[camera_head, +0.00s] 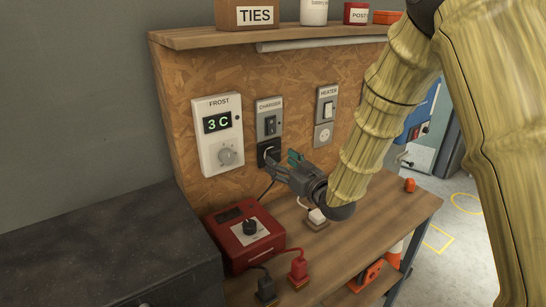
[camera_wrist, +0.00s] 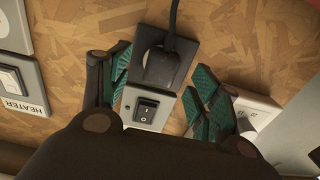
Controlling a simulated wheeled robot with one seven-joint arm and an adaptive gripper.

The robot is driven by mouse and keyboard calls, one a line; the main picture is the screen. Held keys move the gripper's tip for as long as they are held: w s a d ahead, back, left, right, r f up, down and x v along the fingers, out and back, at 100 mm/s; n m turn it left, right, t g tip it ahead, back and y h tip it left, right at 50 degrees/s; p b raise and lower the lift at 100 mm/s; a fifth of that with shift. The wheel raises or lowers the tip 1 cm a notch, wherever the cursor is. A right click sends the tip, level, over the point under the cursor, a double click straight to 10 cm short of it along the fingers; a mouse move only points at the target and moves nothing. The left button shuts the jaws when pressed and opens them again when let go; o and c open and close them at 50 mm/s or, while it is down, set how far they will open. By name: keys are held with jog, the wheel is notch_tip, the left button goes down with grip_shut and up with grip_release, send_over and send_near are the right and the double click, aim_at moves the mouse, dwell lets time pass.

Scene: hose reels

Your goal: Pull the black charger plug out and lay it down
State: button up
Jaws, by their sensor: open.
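The black charger plug (camera_head: 271,154) sits in the black socket (camera_head: 262,152) below the grey CHARGER switch plate (camera_head: 269,118). In the wrist view the plug (camera_wrist: 163,66) shows upside down, its cord running to the top edge, in the dark socket frame (camera_wrist: 194,46). My gripper (camera_head: 285,163) is in front of the plug, slightly to its right. It is open and empty. In the wrist view its green-padded fingers (camera_wrist: 160,80) stand to either side of the plug, with no contact visible. The switch plate (camera_wrist: 138,106) also shows between the fingers.
A white FROST thermostat (camera_head: 219,135) is left of the charger, and the HEATER switch (camera_head: 327,105) with its socket (camera_head: 324,134) is right. The bench's right part is mostly clear.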

jog(key=shift+x, duration=1.4)
jog(key=shift+a, duration=0.1)
jog(key=shift+r, duration=0.1)
jog(key=shift+c, duration=0.3)
grip_shut()
jog(key=shift+s, duration=0.1)
jog(key=shift+s+d+b, duration=0.3)
jog(key=shift+s+d, duration=0.1)
jog(key=shift+s, duration=0.1)
jog(key=shift+s+d, duration=0.1)
jog(key=shift+v, duration=2.15)
